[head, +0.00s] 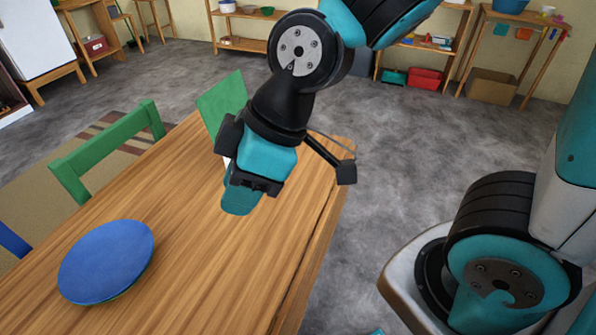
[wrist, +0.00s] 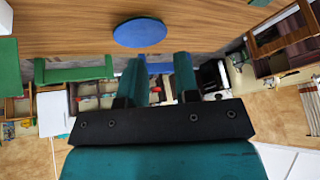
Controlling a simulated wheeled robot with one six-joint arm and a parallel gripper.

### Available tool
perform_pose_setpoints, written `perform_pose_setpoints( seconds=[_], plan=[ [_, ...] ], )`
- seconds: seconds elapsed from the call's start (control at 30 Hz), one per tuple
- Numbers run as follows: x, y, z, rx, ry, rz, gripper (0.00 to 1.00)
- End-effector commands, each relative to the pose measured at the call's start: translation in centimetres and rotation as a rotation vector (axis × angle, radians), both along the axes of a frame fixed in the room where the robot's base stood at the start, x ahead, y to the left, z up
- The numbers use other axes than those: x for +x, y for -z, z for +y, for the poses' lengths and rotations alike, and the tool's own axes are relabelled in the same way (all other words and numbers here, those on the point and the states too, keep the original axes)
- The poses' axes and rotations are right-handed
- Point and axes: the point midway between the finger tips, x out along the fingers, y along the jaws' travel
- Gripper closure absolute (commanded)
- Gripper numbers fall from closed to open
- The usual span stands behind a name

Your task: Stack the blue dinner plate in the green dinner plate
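The blue dinner plate (head: 105,260) lies on the wooden table at the left of the head view; it also shows in the wrist view (wrist: 139,32). A thin green edge (head: 124,293) shows under its lower right rim, apparently the green dinner plate, with the rest hidden beneath the blue one. My gripper (head: 241,203) is above the table, to the right of the plates and well apart from them. In the wrist view its two teal fingers (wrist: 161,60) stand apart with nothing between them.
The wooden table (head: 190,250) has clear bare top between the plates and my gripper. A green chair (head: 110,145) stands at its far left side, and another green chair back (head: 222,100) is behind my arm. Shelves (head: 425,45) line the back wall.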

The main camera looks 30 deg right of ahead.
Motion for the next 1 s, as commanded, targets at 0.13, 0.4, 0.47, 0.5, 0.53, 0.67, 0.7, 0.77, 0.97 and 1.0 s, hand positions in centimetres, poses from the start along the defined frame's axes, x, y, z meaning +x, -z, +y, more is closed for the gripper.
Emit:
perform_pose_setpoints(
  seconds=[0.13,0.4,0.47,0.5,0.53,0.67,0.7,0.77,0.97,1.0],
  plan=[
    [-3.0,-2.6,-3.3,-0.057,0.279,0.209,0.71],
    [-5.2,-3.7,-5.4,-0.116,0.463,0.337,0.71],
    [-5.2,-3.7,-5.4,-0.116,0.463,0.338,0.71],
    [-5.2,-3.6,-5.4,-0.116,0.462,0.337,0.71],
    [-5.2,-3.7,-5.4,-0.116,0.461,0.337,0.71],
    [-5.2,-4.2,-5.4,-0.115,0.460,0.336,0.71],
    [-5.2,-4.8,-5.4,-0.115,0.460,0.336,0.71],
    [-5.2,-5.9,-5.4,-0.115,0.460,0.336,0.71],
    [-5.2,-6.3,-5.4,-0.115,0.459,0.335,0.71],
    [-5.1,-6.3,-5.4,-0.115,0.459,0.335,0.71]
  ],
)
